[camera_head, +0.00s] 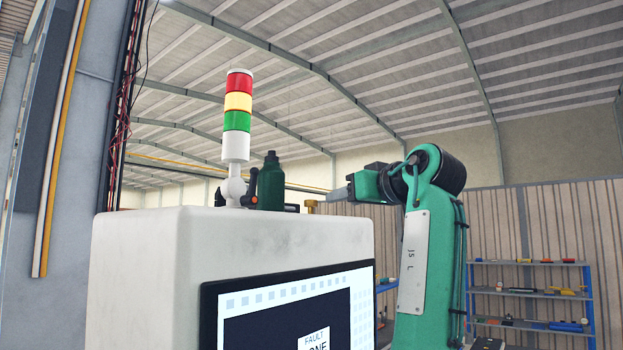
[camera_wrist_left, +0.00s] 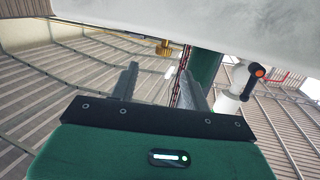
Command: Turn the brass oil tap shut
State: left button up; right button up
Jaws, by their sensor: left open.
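The brass tap (camera_head: 314,206) shows at the right end of the white cabinet's top in the head view, small and partly cut off by my gripper. In the left wrist view the brass tap (camera_wrist_left: 163,48) shows as a small round knob by the cabinet's edge, beyond and roughly between my fingertips. My left gripper (camera_head: 338,194) comes in from the right, close to the tap. Its fingers (camera_wrist_left: 158,72) are apart with nothing between them. I cannot tell whether a finger touches the tap. My right gripper is not in view.
The white cabinet (camera_head: 150,260) carries a screen (camera_head: 290,300), a signal tower (camera_head: 237,115), a dark green bottle (camera_head: 271,182) and a black lever with an orange end (camera_head: 250,187). A blue shelf (camera_head: 528,293) stands behind at right. Open air lies above the cabinet.

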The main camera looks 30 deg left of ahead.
aim_at(315, 201)
pick_arm(q)
jog(key=w+a+g+p, duration=0.1)
jog(key=a+p, duration=0.1)
jog(key=a, duration=0.1)
jog(key=w+a+n+y+p, duration=0.1)
jog(key=a+p, duration=0.2)
jog(key=a, duration=0.1)
jog(key=w+a+n+g+p, duration=0.1)
jog(key=a+p, duration=0.1)
jog(key=a, duration=0.1)
jog(key=shift+w+a+r+g+y+p, duration=0.25)
jog(key=shift+w+a+g+y+p, duration=0.05)
jog(key=shift+w+a+y, duration=0.1)
jog(key=shift+w+a+f, duration=0.1)
jog(key=shift+a+f, duration=0.05)
jog(key=shift+a, duration=0.3)
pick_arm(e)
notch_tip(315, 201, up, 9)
